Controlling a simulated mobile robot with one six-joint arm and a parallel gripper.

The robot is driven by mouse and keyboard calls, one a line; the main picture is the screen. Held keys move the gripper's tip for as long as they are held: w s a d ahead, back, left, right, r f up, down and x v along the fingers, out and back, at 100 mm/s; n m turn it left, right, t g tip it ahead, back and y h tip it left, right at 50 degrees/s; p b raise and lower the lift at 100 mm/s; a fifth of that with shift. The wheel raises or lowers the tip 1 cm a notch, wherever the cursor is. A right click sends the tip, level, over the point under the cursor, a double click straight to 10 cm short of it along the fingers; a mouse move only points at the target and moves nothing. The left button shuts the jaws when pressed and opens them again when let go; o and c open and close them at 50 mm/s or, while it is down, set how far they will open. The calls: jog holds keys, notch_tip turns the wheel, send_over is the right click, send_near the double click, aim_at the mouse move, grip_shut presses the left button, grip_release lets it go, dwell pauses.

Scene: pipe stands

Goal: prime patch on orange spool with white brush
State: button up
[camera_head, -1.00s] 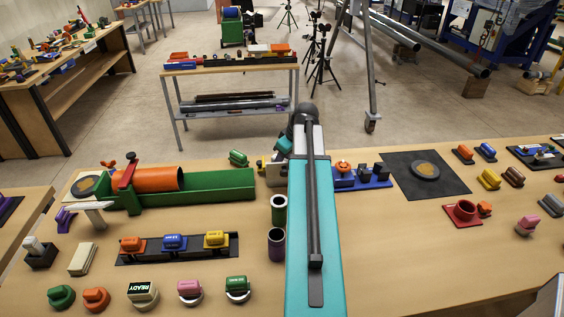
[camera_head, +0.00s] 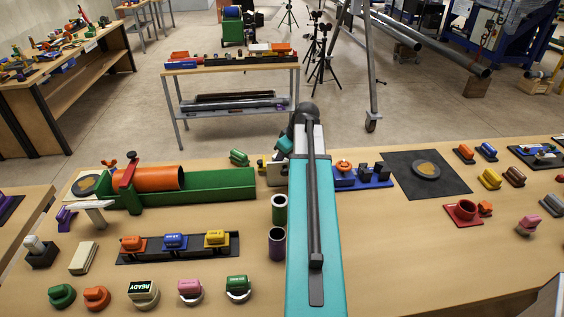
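The orange spool (camera_head: 158,179) lies on its side in a long green cradle (camera_head: 222,185) at the left back of the bench, under a dark red clamp (camera_head: 128,171). I cannot make out a patch on the side that shows. A white-handled object, perhaps the white brush (camera_head: 35,243), stands in a dark block at the far left. My gripper (camera_head: 270,172) is beyond my teal arm, near the cradle's right end. It is small and partly hidden by my arm, so its fingers and anything in them cannot be made out.
A black rack (camera_head: 180,254) with orange, blue and yellow blocks lies front left. Two upright cups (camera_head: 278,240) stand close left of my arm. A blue tray (camera_head: 362,180) and dark mat (camera_head: 442,186) are to the right.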

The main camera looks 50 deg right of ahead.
jog(key=shift+r, duration=0.15)
dwell(0.4)
jog(key=c, duration=0.8)
jog(key=shift+c, duration=0.4)
jog(key=shift+r+p, duration=2.05)
jog(key=shift+r, duration=1.4)
